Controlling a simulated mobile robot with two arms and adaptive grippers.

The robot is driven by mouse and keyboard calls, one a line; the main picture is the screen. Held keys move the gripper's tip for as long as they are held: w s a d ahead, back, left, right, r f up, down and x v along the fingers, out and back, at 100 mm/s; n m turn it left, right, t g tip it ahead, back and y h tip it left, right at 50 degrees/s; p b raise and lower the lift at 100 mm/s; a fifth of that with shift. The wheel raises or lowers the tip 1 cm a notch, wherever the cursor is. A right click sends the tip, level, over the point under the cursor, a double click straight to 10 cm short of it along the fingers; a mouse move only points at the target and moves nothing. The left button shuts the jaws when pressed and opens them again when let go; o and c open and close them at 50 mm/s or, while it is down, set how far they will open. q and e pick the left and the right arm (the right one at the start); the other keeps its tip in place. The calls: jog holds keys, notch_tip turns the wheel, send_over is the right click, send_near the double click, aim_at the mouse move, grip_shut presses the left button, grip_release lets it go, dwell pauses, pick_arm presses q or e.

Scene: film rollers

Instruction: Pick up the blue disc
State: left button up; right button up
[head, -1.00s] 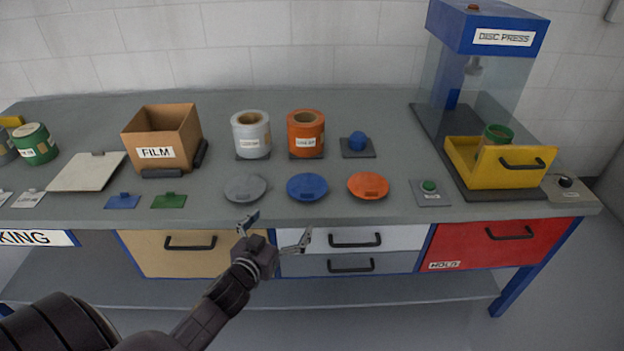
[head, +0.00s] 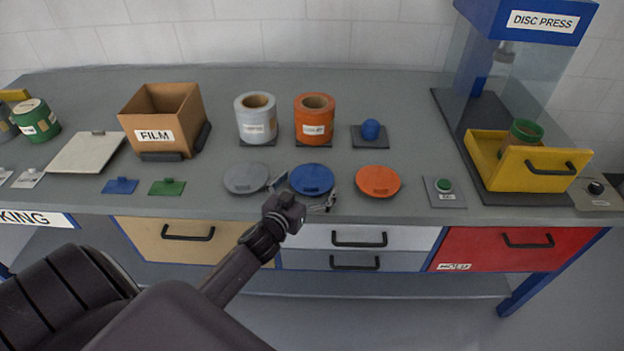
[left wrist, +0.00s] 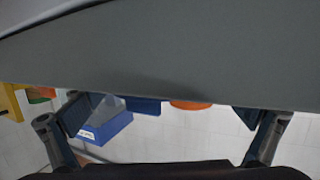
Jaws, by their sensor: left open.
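The blue disc (head: 312,178) lies flat near the front of the grey bench in the head view, between a grey disc and an orange disc. My left gripper (head: 304,191) is open at the disc's front edge, one fingertip to its left and the other at its front right. I cannot tell whether they touch it. In the left wrist view my left gripper (left wrist: 162,116) shows its fingers spread wide with nothing between them. A blue shape peeks past the grey surface there, but I cannot tell what it is. My right gripper is not in view.
The grey disc (head: 246,178) and orange disc (head: 378,181) flank the blue one closely. Behind stand a white roller (head: 256,119) and an orange roller (head: 314,119). A green button (head: 444,185) and a yellow drawer (head: 548,168) are to the right.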

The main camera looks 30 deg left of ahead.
pick_arm(q)
jog(key=shift+w+a+f, duration=0.1)
jog(key=shift+w, duration=0.6)
jog(key=shift+w+f, duration=0.1)
jog(key=shift+w, duration=0.2)
jog(key=c, duration=1)
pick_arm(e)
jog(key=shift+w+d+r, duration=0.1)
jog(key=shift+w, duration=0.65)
